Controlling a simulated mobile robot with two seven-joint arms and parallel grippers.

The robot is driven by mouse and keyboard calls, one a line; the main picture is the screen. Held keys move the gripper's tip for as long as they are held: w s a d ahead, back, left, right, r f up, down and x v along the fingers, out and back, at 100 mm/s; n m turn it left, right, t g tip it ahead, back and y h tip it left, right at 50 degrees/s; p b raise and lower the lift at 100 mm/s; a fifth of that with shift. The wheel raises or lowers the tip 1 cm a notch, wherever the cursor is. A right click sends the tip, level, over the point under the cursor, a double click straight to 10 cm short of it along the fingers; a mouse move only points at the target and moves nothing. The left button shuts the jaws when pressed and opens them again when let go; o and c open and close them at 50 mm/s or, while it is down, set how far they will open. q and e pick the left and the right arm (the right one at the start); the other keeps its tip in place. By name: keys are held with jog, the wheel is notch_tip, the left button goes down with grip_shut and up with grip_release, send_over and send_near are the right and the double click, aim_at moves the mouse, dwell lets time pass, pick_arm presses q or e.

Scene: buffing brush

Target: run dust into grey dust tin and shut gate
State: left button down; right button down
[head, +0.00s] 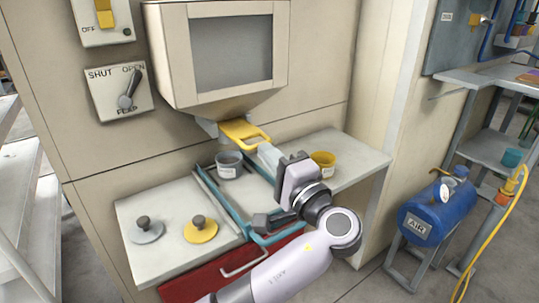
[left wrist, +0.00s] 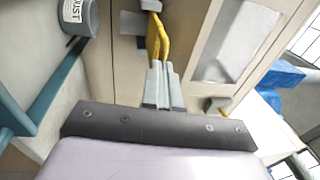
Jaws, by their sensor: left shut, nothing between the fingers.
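The grey dust tin (head: 229,166) stands open on the shelf, between teal rails and below and left of the yellow gate (head: 240,130). Its DUST label shows in the left wrist view (left wrist: 78,15). The gate's yellow loop handle sticks out under the hopper and also shows in the left wrist view (left wrist: 156,42). My left gripper (head: 267,152) is shut and empty, its fingertips close to the handle; I cannot tell whether they touch. The flap lever (head: 128,92) tilts up and right, toward OPEN. The tin's contents are not clear. My right gripper is not in view.
A yellow tin (head: 322,163) stands right of my gripper. A grey lid (head: 146,230) and a yellow lid (head: 200,230) lie at the shelf's left. The windowed hopper (head: 180,50) overhangs the shelf. A blue air tank (head: 432,212) stands at right.

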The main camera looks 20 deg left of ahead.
aim_at(249, 139)
pick_arm(q)
jog(key=f+x, duration=0.1)
jog(key=x, duration=0.6)
jog(key=shift+a, duration=0.25)
jog(key=shift+a+r, duration=0.1)
